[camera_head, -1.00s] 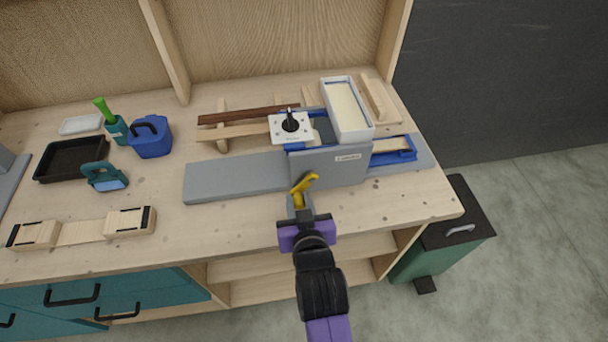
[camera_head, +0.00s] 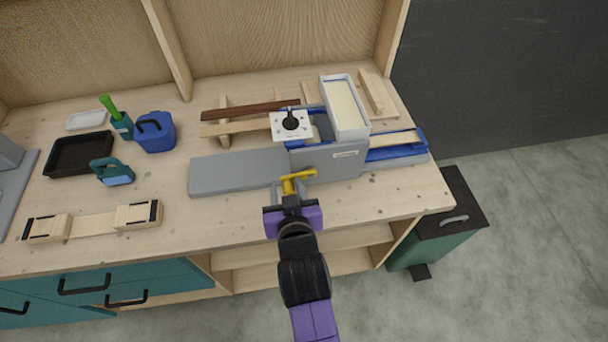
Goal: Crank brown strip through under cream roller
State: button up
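A grey machine with a blue frame (camera_head: 398,152) stands on the bench. Its yellow crank (camera_head: 303,174) is on the front face, with the arm pointing left. My gripper (camera_head: 288,187) is at the crank's left end and appears shut on its handle; the fingertips are small and partly hidden. A dark brown strip (camera_head: 245,111) lies behind the grey infeed table (camera_head: 235,172), across wooden supports, apart from the machine's bed. A white open box with a cream inside (camera_head: 344,103) sits on top of the machine. I cannot make out a cream roller; the housing hides the inside.
A pale strip (camera_head: 235,129) lies in front of the brown one. A blue can (camera_head: 155,132), black tray (camera_head: 80,155), teal tool (camera_head: 112,172) and wooden clamp-like piece (camera_head: 95,222) stand at left. A green bin (camera_head: 432,245) stands right of the bench.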

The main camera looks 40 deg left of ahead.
jog(key=shift+o, duration=0.9)
jog(key=shift+d+f, duration=0.1)
jog(key=shift+f, duration=0.05)
jog(key=s+d+p, duration=0.3)
jog(key=s+d, duration=0.2)
jog(key=d, duration=0.1)
jog(key=shift+d, duration=0.1)
notch_tip(320, 180, up, 5)
jog(key=w+t+y, duration=0.1)
jog(key=s+d+r+m+t+h+b, duration=0.1)
jog(key=s+d+m+t+h, duration=0.15)
jog(key=d, duration=0.75)
jog(key=s+d+r+m+t+h+b, duration=0.1)
jog(key=d+m+t+b, duration=0.15)
jog(key=d, duration=0.75)
jog(key=s+d+f+m+h+b, duration=0.1)
jog(key=s+d+h, duration=0.3)
jog(key=s+d, duration=0.4)
jog(key=s+d+f+m+h+b, duration=0.1)
jog(key=s+d+m+h+b, duration=0.1)
jog(key=s+d, duration=0.6)
jog(key=d+m+h, duration=0.1)
jog(key=d, duration=0.4)
jog(key=shift+m+h+b, duration=0.35)
jog(key=shift+m, duration=0.05)
